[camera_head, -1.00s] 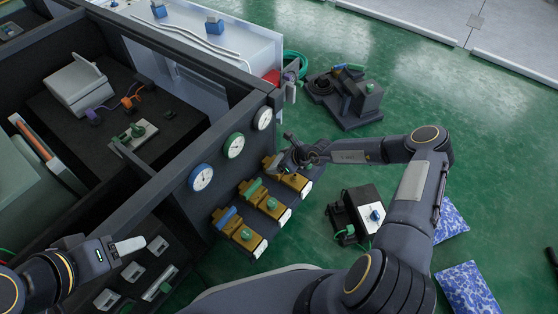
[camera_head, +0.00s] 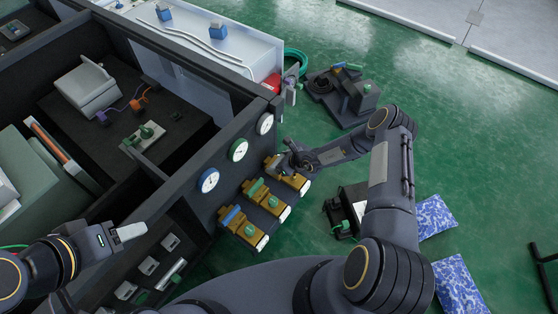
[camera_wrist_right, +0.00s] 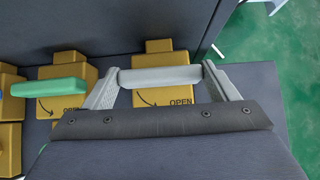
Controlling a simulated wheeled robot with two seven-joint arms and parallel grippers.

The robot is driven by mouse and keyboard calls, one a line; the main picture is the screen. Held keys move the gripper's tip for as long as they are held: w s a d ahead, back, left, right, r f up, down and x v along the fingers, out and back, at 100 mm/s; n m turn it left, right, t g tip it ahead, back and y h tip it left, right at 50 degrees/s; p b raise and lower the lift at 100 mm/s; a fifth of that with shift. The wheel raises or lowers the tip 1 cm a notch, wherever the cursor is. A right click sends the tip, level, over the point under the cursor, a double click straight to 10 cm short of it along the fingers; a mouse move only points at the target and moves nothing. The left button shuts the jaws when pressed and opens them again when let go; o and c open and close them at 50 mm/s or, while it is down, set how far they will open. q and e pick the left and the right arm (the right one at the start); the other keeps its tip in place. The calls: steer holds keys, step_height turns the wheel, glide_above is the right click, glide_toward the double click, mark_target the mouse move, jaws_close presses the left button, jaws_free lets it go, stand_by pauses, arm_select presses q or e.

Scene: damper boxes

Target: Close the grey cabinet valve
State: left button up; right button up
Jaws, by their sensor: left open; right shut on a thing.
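Three yellow-brown damper boxes stand in a row along the dark cabinet wall. The farthest carries the grey valve handle, a grey bar that shows in the right wrist view (camera_wrist_right: 160,77) above a box face (camera_wrist_right: 170,97) marked "OPEN" with a curved arrow. My right gripper (camera_head: 284,160) is shut on this grey handle, with one finger at each end of the bar. The green handle (camera_head: 256,187) is on the middle box and the blue handle (camera_head: 232,215) on the nearest. My left gripper (camera_head: 132,232) is open and empty, above the dark cabinet at the lower left.
Dials with blue (camera_head: 208,180), green (camera_head: 238,150) and white (camera_head: 265,124) rims sit on the wall above the boxes. A dark machine (camera_head: 345,95) stands on the green floor. Blue patterned bags (camera_head: 462,285) lie at the right. Open floor lies behind.

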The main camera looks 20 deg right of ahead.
steer(key=o, duration=0.9)
steer(key=shift+s, duration=0.15)
steer(key=shift+o, duration=0.2)
steer(key=shift+r, duration=0.15)
steer(key=shift+s+d+r, duration=0.15)
steer(key=shift+r, duration=0.15)
steer(key=p+v, duration=0.3)
steer(key=v, duration=0.4)
